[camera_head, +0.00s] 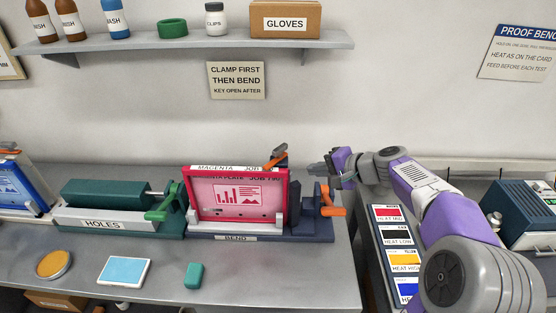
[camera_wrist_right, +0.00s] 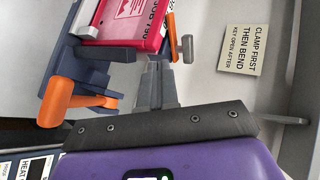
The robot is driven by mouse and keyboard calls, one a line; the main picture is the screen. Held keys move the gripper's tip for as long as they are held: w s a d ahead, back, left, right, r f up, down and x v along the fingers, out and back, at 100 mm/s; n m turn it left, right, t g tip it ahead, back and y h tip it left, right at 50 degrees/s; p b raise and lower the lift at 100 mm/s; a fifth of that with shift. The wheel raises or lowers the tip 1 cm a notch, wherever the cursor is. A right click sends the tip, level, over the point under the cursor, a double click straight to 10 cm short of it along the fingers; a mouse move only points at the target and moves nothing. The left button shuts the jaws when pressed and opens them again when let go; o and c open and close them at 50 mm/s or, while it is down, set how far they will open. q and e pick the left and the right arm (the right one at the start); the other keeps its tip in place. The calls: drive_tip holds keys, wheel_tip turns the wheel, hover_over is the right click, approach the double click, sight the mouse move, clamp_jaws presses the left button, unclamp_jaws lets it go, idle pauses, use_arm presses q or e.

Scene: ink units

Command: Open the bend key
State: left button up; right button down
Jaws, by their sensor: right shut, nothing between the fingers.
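The bend unit (camera_head: 235,238) stands on the bench with a magenta plate (camera_head: 238,196) upright in it. A small orange lever with a grey end (camera_head: 278,158) sits at the plate's top right corner. A larger orange handle (camera_head: 331,203) is on the unit's right side. I cannot tell which of the two is the bend key. My right gripper (camera_head: 318,169) is shut and empty, above the larger handle and right of the small lever, apart from both. In the wrist view the larger handle (camera_wrist_right: 72,100) is left of the fingers (camera_wrist_right: 157,84) and the small lever (camera_wrist_right: 184,48) is beyond them. My left gripper is not in view.
The green holes unit (camera_head: 110,208) is left of the bend unit. An orange-yellow disc (camera_head: 55,264), a light blue card (camera_head: 124,270) and a teal block (camera_head: 193,275) lie in front. Colored heat cards (camera_head: 388,235) are at right. A shelf (camera_head: 180,43) is above.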

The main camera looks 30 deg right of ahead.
approach(274, 165)
wheel_tip(274, 165, down, 3)
drive_tip(key=shift+w+a+f+p, duration=0.1)
drive_tip(key=shift+w+a+p, duration=0.25)
drive_tip(key=shift+w, duration=0.5)
drive_tip(key=shift+w+a+r+p, duration=0.1)
drive_tip(key=shift+w+a+p, duration=0.3)
drive_tip(key=shift+w, duration=0.45)
drive_tip(key=shift+w+a+f+p, duration=0.1)
drive_tip(key=shift+w+a+p, duration=0.25)
drive_tip(key=shift+w, duration=0.5)
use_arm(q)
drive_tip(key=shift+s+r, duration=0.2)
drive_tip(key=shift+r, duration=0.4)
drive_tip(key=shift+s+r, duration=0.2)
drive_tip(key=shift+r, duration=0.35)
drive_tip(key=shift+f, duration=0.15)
use_arm(e)
drive_tip(key=shift+h+b, duration=0.3)
drive_tip(key=shift+b, duration=0.05)
drive_tip(key=shift+a+m, duration=0.2)
drive_tip(key=shift+m, duration=0.1)
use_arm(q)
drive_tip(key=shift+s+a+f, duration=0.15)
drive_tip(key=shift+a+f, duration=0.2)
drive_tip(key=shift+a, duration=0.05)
